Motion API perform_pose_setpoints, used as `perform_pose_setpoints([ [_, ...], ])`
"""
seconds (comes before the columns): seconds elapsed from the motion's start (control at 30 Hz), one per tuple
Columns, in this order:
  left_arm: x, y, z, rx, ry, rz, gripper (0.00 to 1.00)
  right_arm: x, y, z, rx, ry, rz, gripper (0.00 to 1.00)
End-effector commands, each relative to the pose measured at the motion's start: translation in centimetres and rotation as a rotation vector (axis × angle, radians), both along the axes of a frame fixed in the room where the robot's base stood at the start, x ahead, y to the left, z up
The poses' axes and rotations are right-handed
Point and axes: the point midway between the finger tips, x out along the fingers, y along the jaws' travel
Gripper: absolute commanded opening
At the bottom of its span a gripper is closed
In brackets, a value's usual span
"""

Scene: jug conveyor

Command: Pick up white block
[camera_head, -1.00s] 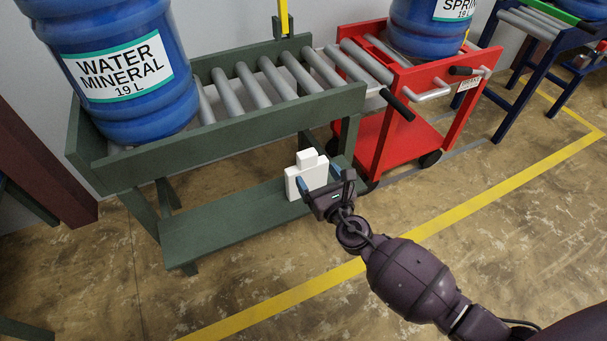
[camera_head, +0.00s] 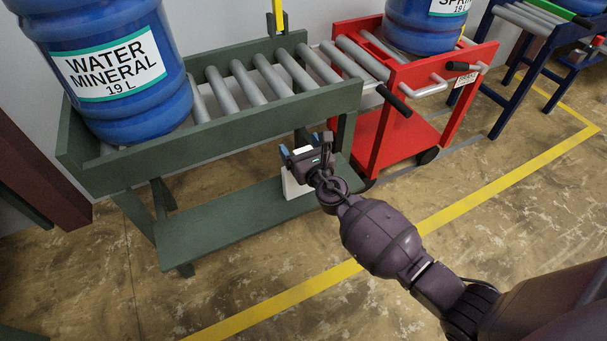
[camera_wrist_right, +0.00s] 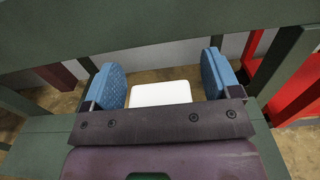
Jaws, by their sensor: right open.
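The white block (camera_head: 292,185) stands on the lower green shelf (camera_head: 215,222) of the conveyor stand, near its right end. My right gripper (camera_head: 304,146) is over it and hides much of it in the head view. In the right wrist view the pale top of the block (camera_wrist_right: 160,93) shows between the two blue fingers of the open gripper (camera_wrist_right: 163,82). There is a gap on each side, and the gripper bar hides the lower part. I cannot tell how far down the fingers reach beside the block. My left gripper is not in view.
A blue water jug (camera_head: 130,115) sits on the green roller conveyor (camera_head: 205,135) above the shelf. A red cart (camera_head: 405,140) with another blue jug (camera_head: 425,25) stands to the right. The conveyor's green side board is close above my gripper. The floor in front is clear.

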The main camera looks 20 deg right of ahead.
Motion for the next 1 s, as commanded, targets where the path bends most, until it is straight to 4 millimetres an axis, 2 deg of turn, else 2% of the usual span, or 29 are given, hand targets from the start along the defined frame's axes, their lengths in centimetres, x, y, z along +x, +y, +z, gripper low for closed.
perform_pose_setpoints([
  [0.17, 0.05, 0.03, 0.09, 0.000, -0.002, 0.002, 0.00, 0.02, 0.00, 0.06, 0.000, -0.001, 0.000, 0.83],
  [0.67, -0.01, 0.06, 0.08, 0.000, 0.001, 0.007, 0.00, -0.01, -0.02, 0.05, 0.001, -0.001, -0.001, 0.08],
  [1.0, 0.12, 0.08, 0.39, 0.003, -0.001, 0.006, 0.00, 0.06, -0.03, 0.63, 0.000, -0.004, -0.001, 0.06],
])
